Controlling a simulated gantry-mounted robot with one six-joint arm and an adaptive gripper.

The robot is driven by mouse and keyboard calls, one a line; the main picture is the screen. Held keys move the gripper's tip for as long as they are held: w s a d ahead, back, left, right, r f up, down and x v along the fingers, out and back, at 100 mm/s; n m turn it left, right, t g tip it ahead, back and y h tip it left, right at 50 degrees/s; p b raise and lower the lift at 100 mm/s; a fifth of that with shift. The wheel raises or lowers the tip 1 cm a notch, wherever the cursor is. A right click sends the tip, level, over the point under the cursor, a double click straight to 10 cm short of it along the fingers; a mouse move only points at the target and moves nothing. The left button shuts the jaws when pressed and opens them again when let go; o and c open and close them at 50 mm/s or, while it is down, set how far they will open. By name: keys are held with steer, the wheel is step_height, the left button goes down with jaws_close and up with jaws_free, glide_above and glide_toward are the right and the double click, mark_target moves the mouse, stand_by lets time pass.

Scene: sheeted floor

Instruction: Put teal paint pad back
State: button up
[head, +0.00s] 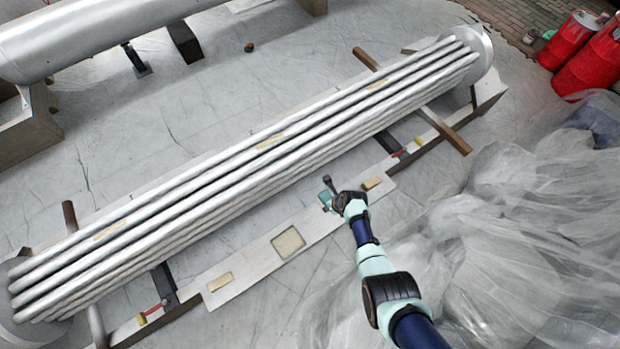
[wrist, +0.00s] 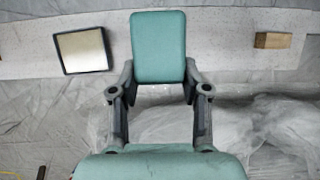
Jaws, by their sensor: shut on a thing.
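The teal paint pad (wrist: 158,48) is a rounded rectangle held between the fingers of my gripper (wrist: 158,88) in the wrist view. In the head view my gripper (head: 333,194) is above the right part of a pale board, with the teal pad (head: 325,198) showing small at its tip. The gripper is shut on the pad.
A wooden block (head: 372,183) lies on the board right of the gripper, another block (head: 220,282) at its left end. The long silver tube bundle (head: 250,165) rests on wooden supports behind. Crumpled clear sheeting (head: 520,230) covers the right; red drums (head: 590,60) stand far right.

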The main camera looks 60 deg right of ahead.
steer(key=b, duration=1.3)
glide_above(326, 218)
steer(key=s, duration=0.1)
steer(key=f, duration=1.5)
steer(key=shift+a+f, duration=0.2)
steer(key=shift+a, duration=0.15)
step_height(326, 218, down, 5)
steer(key=b, duration=0.4)
steer(key=shift+s+b, duration=0.1)
steer(key=shift+b, duration=0.2)
steer(key=shift+a+r, duration=0.1)
steer(key=shift+r, duration=0.15)
steer(key=o, duration=1.2)
